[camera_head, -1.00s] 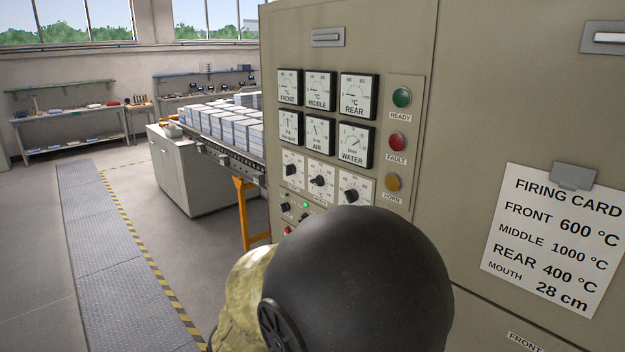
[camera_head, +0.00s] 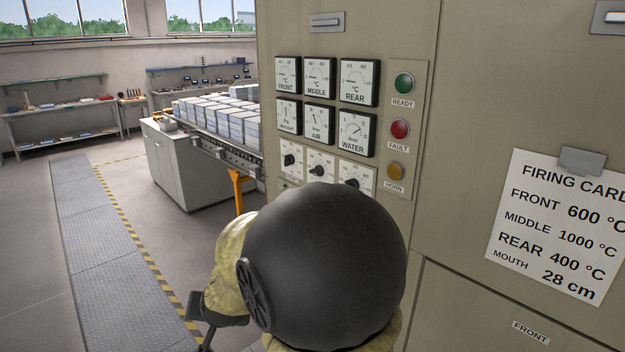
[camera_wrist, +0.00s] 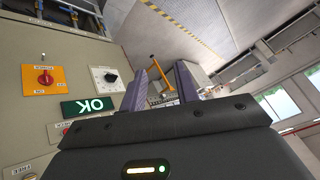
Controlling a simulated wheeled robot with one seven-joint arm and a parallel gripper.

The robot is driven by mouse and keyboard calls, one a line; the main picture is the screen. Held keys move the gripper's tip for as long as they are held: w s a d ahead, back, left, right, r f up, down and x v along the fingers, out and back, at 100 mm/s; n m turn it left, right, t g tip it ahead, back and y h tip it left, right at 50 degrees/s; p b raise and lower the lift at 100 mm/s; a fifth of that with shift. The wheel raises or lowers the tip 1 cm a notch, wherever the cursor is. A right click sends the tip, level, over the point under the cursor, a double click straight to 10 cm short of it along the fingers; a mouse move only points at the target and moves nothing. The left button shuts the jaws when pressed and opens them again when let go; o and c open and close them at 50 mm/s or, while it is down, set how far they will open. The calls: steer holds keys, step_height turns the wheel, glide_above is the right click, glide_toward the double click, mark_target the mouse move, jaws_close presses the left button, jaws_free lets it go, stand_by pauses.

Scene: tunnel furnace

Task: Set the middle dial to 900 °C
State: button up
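The middle dial (camera_head: 319,170) is a black knob on a white scale plate, between two like dials on the beige panel in the head view. Its setting is too small to read. The MIDDLE °C gauge (camera_head: 318,78) is in the top row above it. My gripper (camera_wrist: 160,86) shows in the wrist view with its two purple-grey fingers apart and nothing between them. It is not clearly seen in the head view, where my black arm joint covers the panel below the dials. A black knob on a white plate (camera_wrist: 110,76) lies left of the fingers; I cannot tell which dial it is.
The firing card (camera_head: 560,226) reads MIDDLE 1000 °C. An orange post (camera_head: 238,190) and a loaded conveyor (camera_head: 228,152) stand left of the panel. The floor further left is clear.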

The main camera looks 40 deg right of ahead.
mark_target(314, 173)
steer(key=w+d+r+m+t+h+b, duration=0.1)
steer(key=w+d+r+m+t+h, duration=0.2)
steer(key=w+d+r+m, duration=0.4)
steer(key=d+r+m+g+h+b, duration=0.1)
steer(key=d+r+m+h, duration=0.3)
steer(key=d+m+h, duration=0.2)
steer(key=d+r+m+g+h+b, duration=0.1)
steer(key=d+r+m+h, duration=0.3)
steer(key=d+m, duration=0.5)
steer(key=shift+w+r+m+g+h, duration=0.15)
steer(key=shift+r+m+g+h, duration=0.3)
steer(key=shift+m+h, duration=0.65)
steer(key=shift+d+f, duration=0.1)
steer(key=shift+d, duration=0.05)
steer(key=p+x, duration=0.6)
steer(key=x, duration=1)
steer(key=shift+w+d+r+p, duration=0.15)
steer(key=shift+d+r+p, duration=0.1)
steer(key=shift+p, duration=0.15)
steer(key=shift+w+d+f, duration=0.1)
steer(key=shift+d+f, duration=0.05)
steer(key=shift+d, duration=0.15)
